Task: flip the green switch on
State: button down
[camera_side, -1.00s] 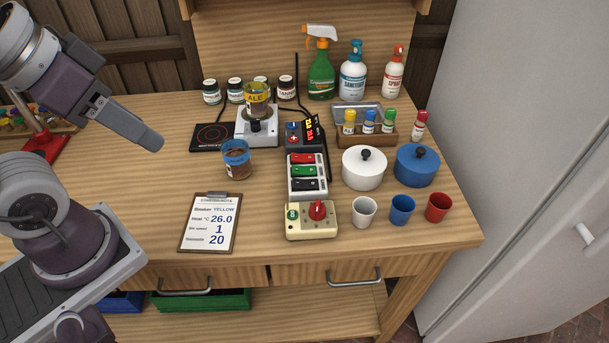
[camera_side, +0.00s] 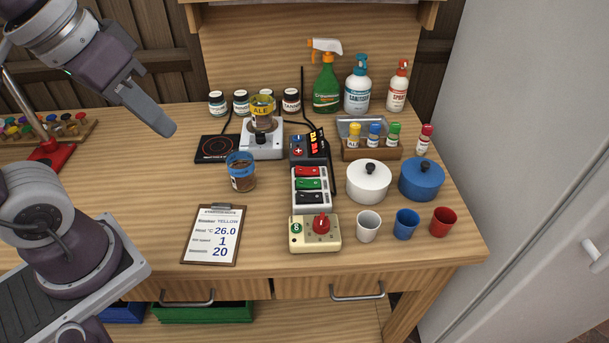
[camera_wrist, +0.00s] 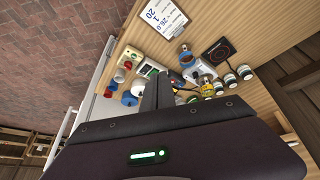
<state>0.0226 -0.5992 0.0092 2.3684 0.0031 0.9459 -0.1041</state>
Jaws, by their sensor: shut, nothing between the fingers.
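The green switch (camera_side: 309,185) is the middle rocker on a white switch strip (camera_side: 298,204), between a red rocker (camera_side: 308,172) and a black rocker (camera_side: 311,198). My gripper (camera_side: 168,130) is shut and empty, raised over the left part of the table, well to the left of the strip and apart from it. In the wrist view the shut fingers (camera_wrist: 158,80) point toward the table, and the strip (camera_wrist: 147,69) shows just beyond them, partly hidden. I cannot tell from these frames which way the green rocker is tilted.
A cream box with a red knob (camera_side: 321,224) stands in front of the strip. A white pot (camera_side: 369,183) and a blue pot (camera_side: 421,181) stand right.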

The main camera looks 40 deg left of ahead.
jog(key=w+d+n+g, duration=0.2)
jog(key=w+n+g, duration=0.15)
jog(key=w, duration=0.85)
jog(key=n+g+y, duration=0.1)
jog(key=n+g, duration=0.1)
jog(key=n, duration=0.3)
send_over(299, 181)
jog(key=w+d, duration=0.2)
notch_tip(299, 181, down, 9)
jog(key=shift+s+a+f+m, duration=0.1)
jog(key=shift+s+a+m, duration=0.15)
jog(key=shift+f, duration=0.1)
jog(key=f, duration=0.4)
jog(key=s+f, duration=0.1)
jog(key=f, duration=0.4)
jog(key=a+f, duration=0.1)
jog(key=f, duration=0.3)
jog(key=shift+s+a+f, duration=0.1)
jog(key=shift+s+f, duration=0.05)
jog(key=shift+f, duration=0.2)
jog(key=shift+a+f, duration=0.1)
jog(key=shift+f, duration=0.15)
